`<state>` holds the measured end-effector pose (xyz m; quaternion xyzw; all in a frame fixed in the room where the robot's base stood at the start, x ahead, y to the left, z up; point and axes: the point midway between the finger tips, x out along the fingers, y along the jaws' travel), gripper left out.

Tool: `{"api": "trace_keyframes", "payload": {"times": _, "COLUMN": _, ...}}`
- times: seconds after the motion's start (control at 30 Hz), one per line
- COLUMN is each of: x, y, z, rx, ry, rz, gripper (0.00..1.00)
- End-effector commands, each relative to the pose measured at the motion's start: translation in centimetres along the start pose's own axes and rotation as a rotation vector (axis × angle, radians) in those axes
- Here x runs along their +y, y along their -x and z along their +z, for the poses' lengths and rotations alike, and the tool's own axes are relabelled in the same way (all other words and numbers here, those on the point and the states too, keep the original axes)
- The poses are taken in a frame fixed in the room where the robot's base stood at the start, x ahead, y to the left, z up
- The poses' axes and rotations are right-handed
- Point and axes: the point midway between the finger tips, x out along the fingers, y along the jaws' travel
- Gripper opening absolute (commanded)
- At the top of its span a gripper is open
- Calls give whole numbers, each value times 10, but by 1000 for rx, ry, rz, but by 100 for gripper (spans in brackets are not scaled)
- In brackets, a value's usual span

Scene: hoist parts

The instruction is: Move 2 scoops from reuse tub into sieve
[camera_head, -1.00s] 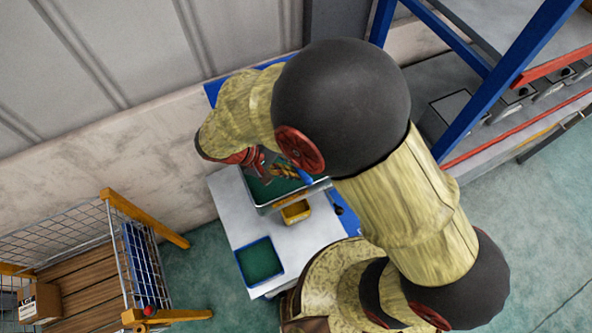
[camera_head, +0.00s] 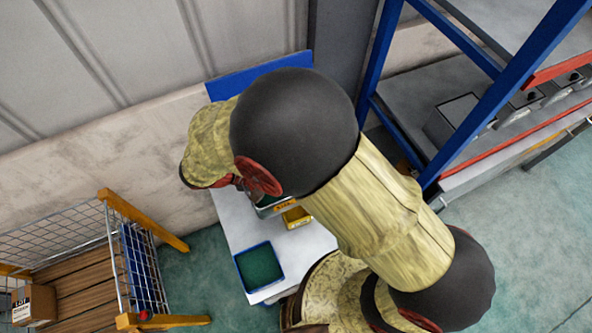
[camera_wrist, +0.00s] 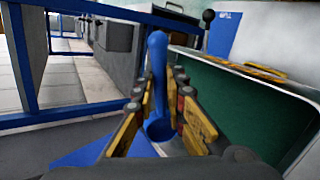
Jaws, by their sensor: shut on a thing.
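My gripper (camera_wrist: 160,110) is shut on a blue scoop (camera_wrist: 158,68), whose handle stands up between the yellow-padded fingers in the wrist view. A wider blue part shows lower between the fingers; whether the scoop holds anything cannot be told. A pale-rimmed container with a green inside (camera_wrist: 245,110) is just right of the gripper. In the head view my arm hides the fingers and most of that container. A blue-rimmed tub (camera_head: 241,271) with a green inside stands at the table's front. I cannot tell which container is the reuse tub, nor identify the sieve.
A small yellow container (camera_head: 296,217) is on the white table (camera_head: 235,222). A blue panel (camera_head: 262,76) stands behind it against the wall. A wire cart (camera_head: 105,255) is at the left, and blue-framed shelving (camera_head: 470,125) at the right. Green floor is open between cart and table.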

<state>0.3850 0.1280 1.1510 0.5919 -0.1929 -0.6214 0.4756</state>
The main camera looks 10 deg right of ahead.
Motion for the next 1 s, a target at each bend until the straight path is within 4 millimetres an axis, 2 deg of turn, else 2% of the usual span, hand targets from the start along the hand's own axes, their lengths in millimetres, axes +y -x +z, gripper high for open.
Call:
{"api": "trace_keyframes", "payload": {"times": 0.47, "x": 2, "y": 1, "z": 0, "rx": 0, "ry": -2, "rz": -18, "gripper": 0}}
{"api": "trace_keyframes", "payload": {"times": 0.63, "x": 13, "y": 6, "z": 3, "rx": 4, "ry": -11, "rz": -220, "gripper": 0}}
{"api": "trace_keyframes", "payload": {"times": 1.0, "x": 21, "y": 12, "z": 5, "rx": 12, "ry": -11, "rz": -651, "gripper": 0}}
